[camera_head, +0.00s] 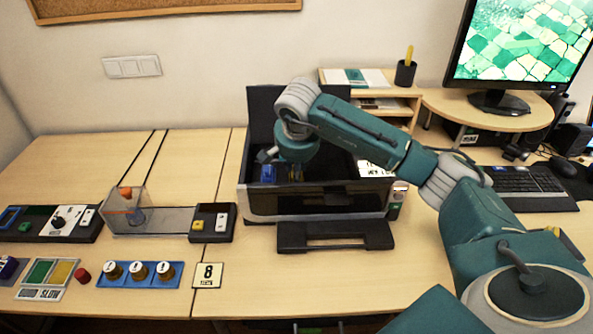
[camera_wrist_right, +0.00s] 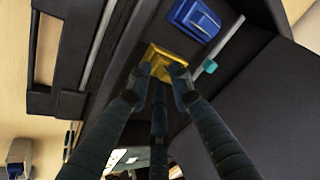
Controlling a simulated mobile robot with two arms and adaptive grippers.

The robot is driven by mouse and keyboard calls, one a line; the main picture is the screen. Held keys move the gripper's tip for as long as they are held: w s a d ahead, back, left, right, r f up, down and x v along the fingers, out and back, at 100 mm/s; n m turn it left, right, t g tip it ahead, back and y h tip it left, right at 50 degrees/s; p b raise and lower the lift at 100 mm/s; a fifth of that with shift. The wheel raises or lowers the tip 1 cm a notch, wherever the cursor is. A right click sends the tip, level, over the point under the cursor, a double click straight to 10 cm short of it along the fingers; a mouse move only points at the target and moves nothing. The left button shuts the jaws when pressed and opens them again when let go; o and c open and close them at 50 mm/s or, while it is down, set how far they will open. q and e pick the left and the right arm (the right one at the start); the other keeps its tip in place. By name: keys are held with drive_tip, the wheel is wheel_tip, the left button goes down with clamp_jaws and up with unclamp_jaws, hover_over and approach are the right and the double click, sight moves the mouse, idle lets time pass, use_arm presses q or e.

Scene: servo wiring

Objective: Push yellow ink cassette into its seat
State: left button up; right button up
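The yellow ink cassette (camera_wrist_right: 168,58) is in the right wrist view, inside the dark open printer (camera_head: 262,205). My right gripper (camera_wrist_right: 161,72) has its fingertips closed around the near end of the cassette. A blue ink cassette (camera_wrist_right: 195,18) sits beside it in the printer; it also shows in the head view (camera_head: 267,173). In the head view my right arm reaches down into the printer from the right, and the yellow cassette is mostly hidden there. Whether it is fully seated cannot be told. My left gripper is not in view.
The printer's raised lid (camera_head: 262,105) stands behind the opening, and its front tray (camera_head: 335,236) sticks out. A keyboard (camera_head: 530,187) is at right. The left table's rear is free.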

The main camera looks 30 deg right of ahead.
drive_tip(key=v, duration=1)
drive_tip(key=shift+r+b, duration=0.35)
drive_tip(key=shift+s+a, duration=0.1)
